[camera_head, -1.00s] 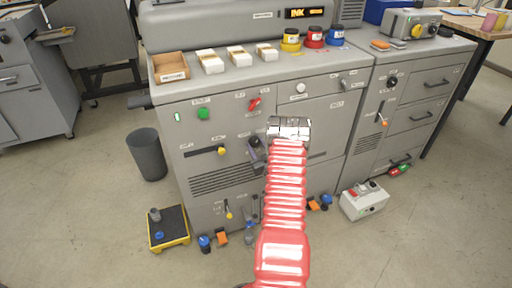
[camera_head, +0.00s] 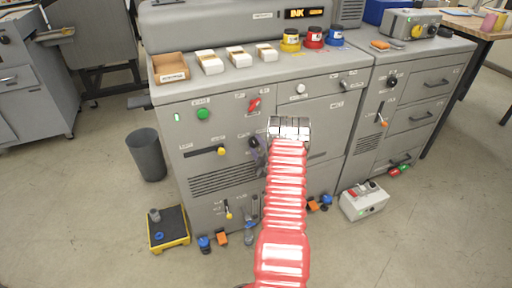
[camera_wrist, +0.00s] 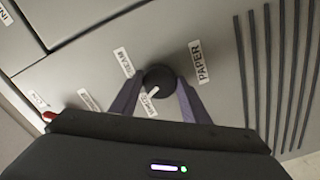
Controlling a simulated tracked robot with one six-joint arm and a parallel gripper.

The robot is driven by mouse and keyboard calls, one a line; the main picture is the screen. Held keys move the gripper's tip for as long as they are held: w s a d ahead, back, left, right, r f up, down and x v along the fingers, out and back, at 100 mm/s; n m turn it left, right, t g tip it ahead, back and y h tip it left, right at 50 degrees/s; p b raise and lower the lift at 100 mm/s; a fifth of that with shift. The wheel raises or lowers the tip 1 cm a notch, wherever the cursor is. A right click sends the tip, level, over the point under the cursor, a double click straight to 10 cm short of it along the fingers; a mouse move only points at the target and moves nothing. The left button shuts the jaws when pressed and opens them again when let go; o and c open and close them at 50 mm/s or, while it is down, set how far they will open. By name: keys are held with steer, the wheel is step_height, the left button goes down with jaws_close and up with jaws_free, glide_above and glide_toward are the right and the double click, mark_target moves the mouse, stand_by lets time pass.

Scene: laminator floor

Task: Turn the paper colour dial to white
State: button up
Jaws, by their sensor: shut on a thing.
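The paper colour dial is a round black knob (camera_wrist: 158,79) with a white pointer mark, on the grey machine front. In the wrist view the mark points down and left, towards a small label between the fingers. The PAPER label (camera_wrist: 201,61) is right of the dial; the other labels around it are tilted and hard to read. My gripper (camera_wrist: 158,84) is shut on the dial, with one purple-grey finger on each side. In the head view the gripper (camera_head: 257,146) is at the machine front, left of my red arm, and largely covers the dial.
A yellow-edged pedal (camera_head: 169,229) and a grey control box (camera_head: 363,201) stand on the floor.

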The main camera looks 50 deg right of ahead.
steer(key=shift+w+a+n, duration=0.25)
steer(key=shift+n, duration=0.85)
steer(key=shift+f, duration=0.1)
steer(key=o, duration=0.7)
steer(key=shift+c, duration=0.2)
steer(key=o, duration=0.4)
steer(key=shift+s+d, duration=0.15)
steer(key=shift+c, duration=0.2)
steer(key=v, duration=1.4)
